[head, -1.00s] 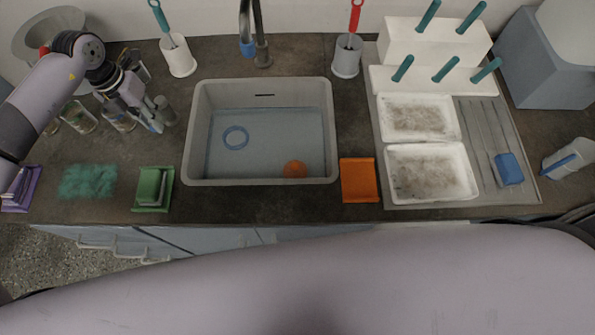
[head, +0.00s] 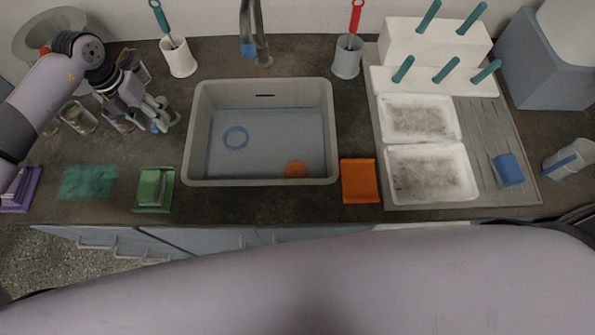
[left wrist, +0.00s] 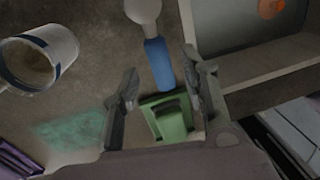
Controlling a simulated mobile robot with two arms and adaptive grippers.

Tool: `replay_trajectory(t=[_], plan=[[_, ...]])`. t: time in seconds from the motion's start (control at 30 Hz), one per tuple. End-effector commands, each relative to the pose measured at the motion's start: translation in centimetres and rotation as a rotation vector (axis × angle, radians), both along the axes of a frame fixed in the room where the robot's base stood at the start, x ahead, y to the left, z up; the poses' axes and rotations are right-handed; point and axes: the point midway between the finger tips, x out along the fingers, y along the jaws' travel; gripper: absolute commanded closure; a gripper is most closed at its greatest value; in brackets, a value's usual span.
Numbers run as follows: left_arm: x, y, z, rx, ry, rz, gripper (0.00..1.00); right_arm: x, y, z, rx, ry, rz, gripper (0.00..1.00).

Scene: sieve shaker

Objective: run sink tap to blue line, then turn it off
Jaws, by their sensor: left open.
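The grey sink (head: 187,140) holds a pale bluish layer with a blue ring (head: 235,138) and an orange round thing (head: 296,170) in it. The tap (head: 259,30) stands behind it, with a blue piece (head: 248,50) at its end; I see no clear stream. No blue line can be made out inside the sink. My left gripper (head: 163,122) is open, left of the sink. In the left wrist view, a blue handle (left wrist: 159,64) on a grey rounded end shows between its fingers (left wrist: 165,90); whether they touch it is unclear. My right gripper is out of view.
Glass jars (head: 78,117) stand near my left arm. An orange tray (head: 359,181), white trays (head: 420,118) and a blue-striped jug (head: 570,160) are right.

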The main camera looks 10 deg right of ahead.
Motion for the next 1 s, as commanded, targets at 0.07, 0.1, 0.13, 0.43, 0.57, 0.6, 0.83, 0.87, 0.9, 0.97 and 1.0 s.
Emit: replay_trajectory(t=[0.07, 0.1, 0.13, 0.43, 0.57, 0.6, 0.83, 0.87, 0.9, 0.97, 1.0], plan=[[0.0, 0.0, 0.1, -0.001, 0.0, 0.0, 0.59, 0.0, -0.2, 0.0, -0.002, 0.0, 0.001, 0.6], [0.0, 0.0, 0.3, -0.001, 0.0, 0.0, 0.59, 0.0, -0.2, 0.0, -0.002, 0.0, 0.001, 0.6], [0.0, 0.0, 0.5, -0.001, -0.001, 0.0, 0.59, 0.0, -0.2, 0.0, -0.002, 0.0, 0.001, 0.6], [0.3, 0.9, 6.0, 0.0, -0.005, 0.0, 0.59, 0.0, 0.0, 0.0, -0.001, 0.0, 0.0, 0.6], [0.3, 1.3, 8.6, 0.0, -0.003, 0.0, 0.59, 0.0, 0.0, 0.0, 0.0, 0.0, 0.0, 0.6], [0.3, 1.4, 9.3, 0.0, -0.004, 0.001, 0.59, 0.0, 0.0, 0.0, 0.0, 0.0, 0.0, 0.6], [0.3, 1.8, 11.6, 0.0, 0.0, 0.001, 0.59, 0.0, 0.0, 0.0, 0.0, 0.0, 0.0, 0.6], [0.3, 1.8, 11.7, 0.0, 0.0, 0.001, 0.59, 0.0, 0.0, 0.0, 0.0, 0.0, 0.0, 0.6], [0.3, 1.8, 11.8, 0.0, 0.0, 0.001, 0.59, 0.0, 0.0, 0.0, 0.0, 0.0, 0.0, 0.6], [0.3, 1.8, 11.9, 0.0, 0.0, 0.001, 0.59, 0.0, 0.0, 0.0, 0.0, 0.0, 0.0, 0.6], [0.3, 1.8, 11.9, 0.0, 0.0, 0.001, 0.59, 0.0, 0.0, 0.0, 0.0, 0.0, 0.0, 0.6]])
